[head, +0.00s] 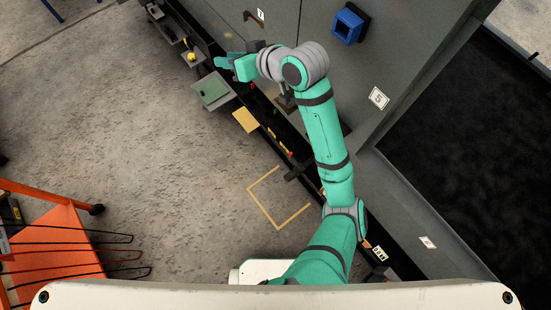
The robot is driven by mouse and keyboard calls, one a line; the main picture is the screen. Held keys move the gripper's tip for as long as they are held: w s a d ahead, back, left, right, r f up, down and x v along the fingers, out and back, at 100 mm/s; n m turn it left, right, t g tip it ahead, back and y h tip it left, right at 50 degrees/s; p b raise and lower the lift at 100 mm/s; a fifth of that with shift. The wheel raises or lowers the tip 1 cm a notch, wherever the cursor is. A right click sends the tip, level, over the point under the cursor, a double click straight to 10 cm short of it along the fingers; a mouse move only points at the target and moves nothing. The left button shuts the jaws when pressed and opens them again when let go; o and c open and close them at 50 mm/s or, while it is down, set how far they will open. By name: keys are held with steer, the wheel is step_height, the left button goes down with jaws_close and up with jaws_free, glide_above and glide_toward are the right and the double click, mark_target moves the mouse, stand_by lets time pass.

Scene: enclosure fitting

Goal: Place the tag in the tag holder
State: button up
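My gripper (224,62) is at the upper left end of my teal arm, above the edge of the dark rail and near a small grey tray with a green surface (212,91). Its fingers are small and seen from above, so I cannot tell whether they are open or hold anything. I cannot clearly identify the tag. A flat yellow plate (246,120) sits along the rail, below and right of the gripper. A blue square-framed box (348,24) is mounted on the grey cabinet at the top. I cannot tell which part is the tag holder.
Grey cabinets (395,40) with numbered white labels stand along the right of the rail. Another small shelf with a yellow item (191,56) is at the upper left.

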steer(key=a+m+t+y, duration=0.1)
steer(key=a+m+t, duration=0.3)
steer(key=t, duration=0.1)
steer(key=s+d+f+m+t+h, duration=0.2)
steer(key=s+d+f+m+h, duration=0.15)
steer(key=s+f, duration=0.45)
steer(key=s+d+f+m+t+h, duration=0.25)
steer(key=s+f+m+h, duration=0.25)
steer(key=s+f, duration=0.25)
steer(key=s+d+n+h, duration=0.1)
steer(key=s+d+n, duration=0.2)
steer(key=s, duration=0.8)
steer(key=s+d+n+g+h, duration=0.1)
steer(key=s+d+n, duration=0.2)
steer(key=s, duration=0.9)
steer(key=d, duration=0.3)
steer(key=shift+d+f, duration=0.25)
steer(key=shift+d, duration=0.15)
